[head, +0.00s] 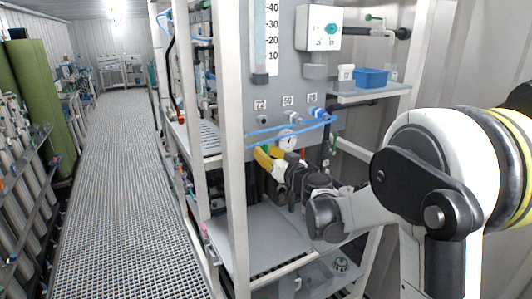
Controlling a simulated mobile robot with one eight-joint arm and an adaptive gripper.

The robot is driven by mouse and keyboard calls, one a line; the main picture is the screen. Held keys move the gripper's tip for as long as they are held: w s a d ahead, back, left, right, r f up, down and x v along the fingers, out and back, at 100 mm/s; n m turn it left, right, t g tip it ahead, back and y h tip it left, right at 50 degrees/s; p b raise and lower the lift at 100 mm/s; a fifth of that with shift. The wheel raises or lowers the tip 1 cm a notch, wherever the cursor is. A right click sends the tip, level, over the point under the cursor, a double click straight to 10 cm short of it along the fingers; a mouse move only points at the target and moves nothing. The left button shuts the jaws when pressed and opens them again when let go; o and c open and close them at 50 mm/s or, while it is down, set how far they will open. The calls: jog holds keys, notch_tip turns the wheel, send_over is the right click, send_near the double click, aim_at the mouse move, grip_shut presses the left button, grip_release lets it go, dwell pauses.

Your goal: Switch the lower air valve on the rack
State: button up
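The metal rack (237,150) stands right of the walkway, with a grey panel carrying a gauge and small valves. My gripper (277,166) reaches in from the right, low in front of the panel, just below the round pressure gauge (288,140). A yellow piece (264,158) is right at the gripper's tip; I cannot tell whether it is a valve handle or part of the fingers. The fingers' opening is too small and overlapped to judge. A blue-handled valve (320,113) sits above right of the gripper. I cannot tell which fitting is the lower air valve.
Rack posts and blue tubing (265,131) are close to the gripper. A shelf (255,238) lies below it. A blue box (371,78) and a white cup (346,72) stand on an upper right shelf. The grated walkway (110,200) at left is clear.

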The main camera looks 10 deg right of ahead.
grip_shut()
jog(key=shift+m, duration=0.3)
jog(key=m+b, duration=0.1)
jog(key=m, duration=0.1)
jog(key=shift+m, duration=0.3)
jog(key=m+b, duration=0.1)
jog(key=m, duration=0.3)
jog(key=shift+d+m, duration=0.1)
jog(key=shift+m, duration=0.2)
jog(key=shift+f+m+b, duration=0.1)
jog(key=shift+m+b, duration=0.9)
jog(key=shift+m, duration=3)
